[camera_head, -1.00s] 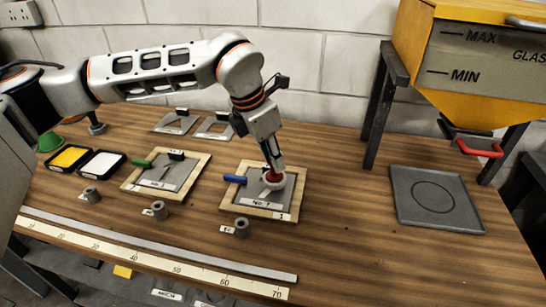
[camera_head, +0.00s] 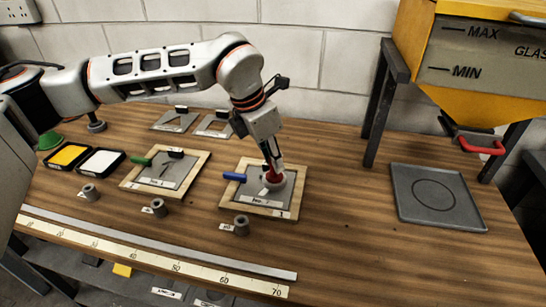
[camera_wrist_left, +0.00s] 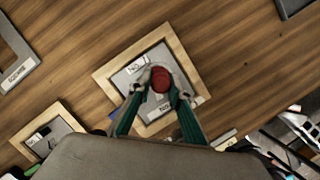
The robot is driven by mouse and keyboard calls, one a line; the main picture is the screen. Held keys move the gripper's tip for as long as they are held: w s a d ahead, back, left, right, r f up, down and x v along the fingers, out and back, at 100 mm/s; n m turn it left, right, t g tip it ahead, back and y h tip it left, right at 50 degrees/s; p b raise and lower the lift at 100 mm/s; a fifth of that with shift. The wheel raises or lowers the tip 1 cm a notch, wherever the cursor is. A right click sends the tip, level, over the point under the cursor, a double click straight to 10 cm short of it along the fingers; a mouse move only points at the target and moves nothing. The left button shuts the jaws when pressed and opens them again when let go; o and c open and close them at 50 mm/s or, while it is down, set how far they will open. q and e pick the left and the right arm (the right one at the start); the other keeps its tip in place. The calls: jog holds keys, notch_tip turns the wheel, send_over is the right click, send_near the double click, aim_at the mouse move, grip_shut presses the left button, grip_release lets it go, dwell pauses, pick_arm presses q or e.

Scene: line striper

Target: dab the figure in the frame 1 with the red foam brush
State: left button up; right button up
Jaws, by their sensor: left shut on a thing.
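My left gripper (camera_head: 273,166) points down over the wooden frame 1 (camera_head: 293,199) and is shut on the red foam brush (camera_head: 274,175). The brush is upright, its pale round foot at the grey plate (camera_head: 258,196) inside the frame; I cannot tell whether it touches. The figure on the plate is largely hidden by brush and gripper. In the left wrist view the red top of the brush (camera_wrist_left: 160,79) sits between the fingers (camera_wrist_left: 159,98), above the frame (camera_wrist_left: 107,84). A blue-handled tool (camera_head: 234,177) lies across the frame's left edge. My right gripper is out of view.
A second frame (camera_head: 134,184) with a green-handled tool stands left. Yellow (camera_head: 69,156) and white (camera_head: 100,161) trays lie farther left. Several small grey cylinders (camera_head: 241,226) and a long ruler (camera_head: 150,254) lie in front. A grey tray (camera_head: 472,215) and yellow hopper (camera_head: 463,103) stand right.

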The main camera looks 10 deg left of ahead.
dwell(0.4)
pick_arm(q)
jog(key=shift+r+p, duration=0.35)
jog(key=shift+r, duration=0.2)
jog(key=shift+r+p, duration=1.05)
jog(key=shift+r, duration=0.7)
